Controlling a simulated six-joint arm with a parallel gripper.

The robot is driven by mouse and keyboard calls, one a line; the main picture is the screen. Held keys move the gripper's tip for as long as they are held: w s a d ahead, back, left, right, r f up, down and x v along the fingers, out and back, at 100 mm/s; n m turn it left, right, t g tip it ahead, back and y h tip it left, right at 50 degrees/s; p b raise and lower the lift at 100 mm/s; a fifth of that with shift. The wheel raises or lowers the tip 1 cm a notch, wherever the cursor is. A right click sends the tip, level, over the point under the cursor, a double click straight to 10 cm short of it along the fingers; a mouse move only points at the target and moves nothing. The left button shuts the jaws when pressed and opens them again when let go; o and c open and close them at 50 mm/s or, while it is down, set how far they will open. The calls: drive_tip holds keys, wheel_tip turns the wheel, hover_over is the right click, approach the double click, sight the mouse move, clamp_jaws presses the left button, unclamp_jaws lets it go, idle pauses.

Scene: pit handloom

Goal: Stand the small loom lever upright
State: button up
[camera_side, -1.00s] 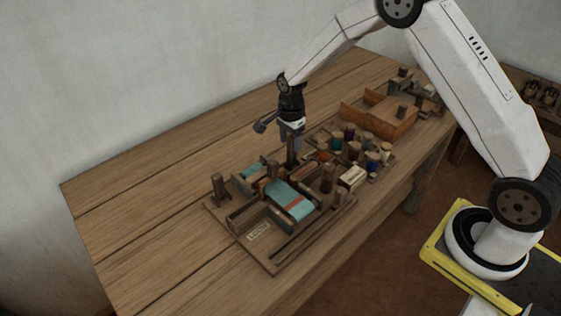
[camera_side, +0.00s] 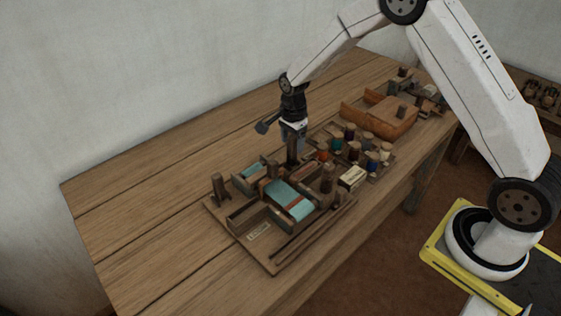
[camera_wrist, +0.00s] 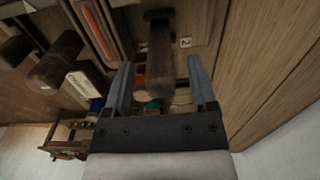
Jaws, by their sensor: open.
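The small loom lever appears to be the dark wooden post at the back of the loom board (camera_side: 275,262). It looks close to upright in the side view (camera_side: 292,150). In the wrist view the lever (camera_wrist: 160,55) runs between my two fingers, with its round end towards the camera and a crosspiece at its far end. My gripper (camera_side: 293,142) is at the top of the post. In the wrist view my gripper (camera_wrist: 160,66) is open, with a visible gap on each side of the lever. The lever's foot is partly hidden in the side view.
A teal cloth roll (camera_side: 288,198) and other wooden posts (camera_side: 219,188) stand on the board close by. A tray of coloured spools (camera_side: 352,150) and a wooden box (camera_side: 388,118) lie to the right. The table (camera_side: 130,200) is clear at left.

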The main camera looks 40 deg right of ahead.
drive_tip(key=shift+r, duration=3.15)
drive_tip(key=shift+s+a+r+n, duration=0.15)
drive_tip(key=shift+s+r+n, duration=0.15)
drive_tip(key=shift+s+n, duration=0.2)
drive_tip(key=s+a+r+n+t, duration=0.1)
drive_tip(key=s+n, duration=0.7)
drive_tip(key=s, duration=0.2)
drive_tip(key=s+a+r+n+t, duration=0.1)
drive_tip(key=s+a+n, duration=0.1)
drive_tip(key=s+n, duration=0.7)
drive_tip(key=shift+s+r+t, duration=0.3)
drive_tip(key=shift+s+r, duration=0.1)
drive_tip(key=shift+s, duration=0.25)
